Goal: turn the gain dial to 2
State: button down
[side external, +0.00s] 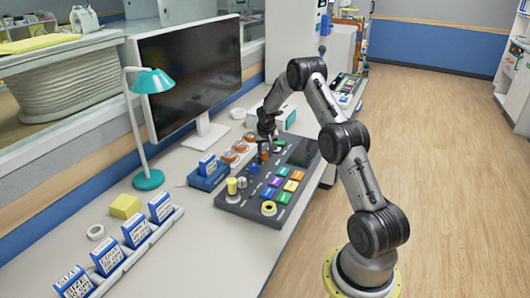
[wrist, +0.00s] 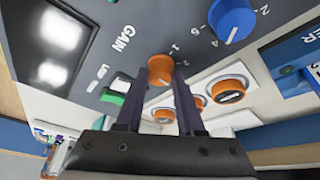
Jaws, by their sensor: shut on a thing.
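The orange gain dial (wrist: 160,69) sits on the dark control panel (side external: 238,206), near the printed word GAIN (wrist: 124,38). My gripper (wrist: 160,78) is shut on this dial, with one dark finger on each side of it. In the side view my gripper (side external: 265,147) points down over the panel's far part, and the orange dial (side external: 264,155) shows just under it. Small scale numerals, one of them a 1, are printed beside the dial. Its pointer mark cannot be made out, so its setting is unclear.
A blue dial (wrist: 232,19) with its own numerals is close to the held one. Orange round parts on white mounts (wrist: 229,91) and a green-and-white switch (wrist: 115,90) are nearby. Coloured buttons (side external: 283,198), a monitor (side external: 190,75) and a teal lamp (side external: 150,80) stand around.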

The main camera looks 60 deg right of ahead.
jog(key=shift+n, duration=0.4)
jog(key=n+t+y, duration=0.1)
jog(key=n, duration=0.3)
jog(key=shift+s+d, duration=0.15)
jog(key=shift+n+t+y, duration=0.3)
jog(key=shift+n+y, duration=0.25)
jog(key=shift+n, duration=0.7)
jog(key=shift+n+t+y, duration=0.3)
jog(key=shift+n+y, duration=0.25)
jog(key=shift+n, duration=0.7)
jog(key=c, duration=0.5)
grip_release()
jog(key=shift+d+r, duration=0.1)
jog(key=v, duration=1.3)
jog(key=shift+s+r, duration=0.1)
jog(key=shift+r, duration=0.25)
